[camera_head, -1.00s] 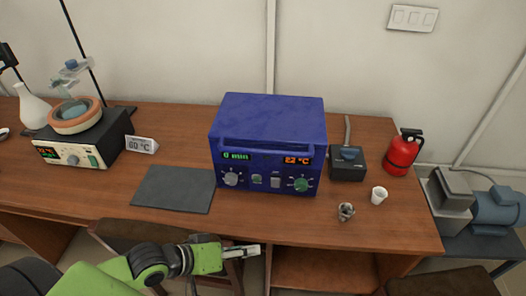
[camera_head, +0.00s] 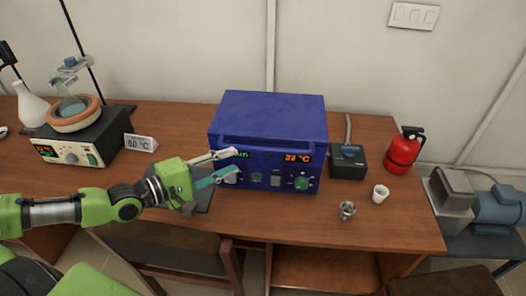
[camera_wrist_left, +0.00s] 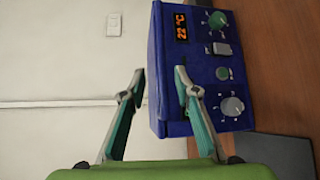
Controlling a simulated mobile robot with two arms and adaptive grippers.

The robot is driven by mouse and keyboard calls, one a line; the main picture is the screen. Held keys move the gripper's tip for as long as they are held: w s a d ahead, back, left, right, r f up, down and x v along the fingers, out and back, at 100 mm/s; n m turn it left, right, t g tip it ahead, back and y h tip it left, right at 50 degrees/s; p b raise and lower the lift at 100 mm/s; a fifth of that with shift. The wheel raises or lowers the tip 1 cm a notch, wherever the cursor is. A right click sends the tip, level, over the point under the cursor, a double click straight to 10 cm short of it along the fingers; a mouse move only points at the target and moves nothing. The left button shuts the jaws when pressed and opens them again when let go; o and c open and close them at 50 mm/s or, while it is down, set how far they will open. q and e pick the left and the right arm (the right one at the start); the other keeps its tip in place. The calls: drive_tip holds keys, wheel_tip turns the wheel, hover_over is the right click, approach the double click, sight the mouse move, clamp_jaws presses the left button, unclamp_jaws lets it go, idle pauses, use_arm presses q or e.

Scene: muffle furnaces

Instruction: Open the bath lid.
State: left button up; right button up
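The blue bath (camera_head: 245,182) stands on the bench with its flat blue lid (camera_head: 270,115) down. A lip or bar (camera_head: 275,144) runs along the lid's front edge. The front panel has knobs and an orange display reading 22 °C; the green display is partly hidden by my gripper. My left gripper (camera_head: 235,162) is open and empty at the left of the bath's front. In the left wrist view, its fingers (camera_wrist_left: 160,80) straddle the bath's top front edge, one over the front panel and one past the top. Contact cannot be told. My right gripper is not in view.
A dark mat (camera_head: 150,188) lies left of the bath, partly under my arm. A heater with a flask (camera_head: 75,148) and a 60 °C sign (camera_head: 140,142) stand farther left. A black box (camera_head: 347,165), white cup (camera_head: 380,193), small metal item (camera_head: 347,210) and red extinguisher (camera_head: 404,150) are right.

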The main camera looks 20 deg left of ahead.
sight(261, 149)
use_arm(q)
drive_tip(key=shift+x, duration=6)
drive_tip(key=shift+s+d+f, duration=0.1)
clamp_jaws()
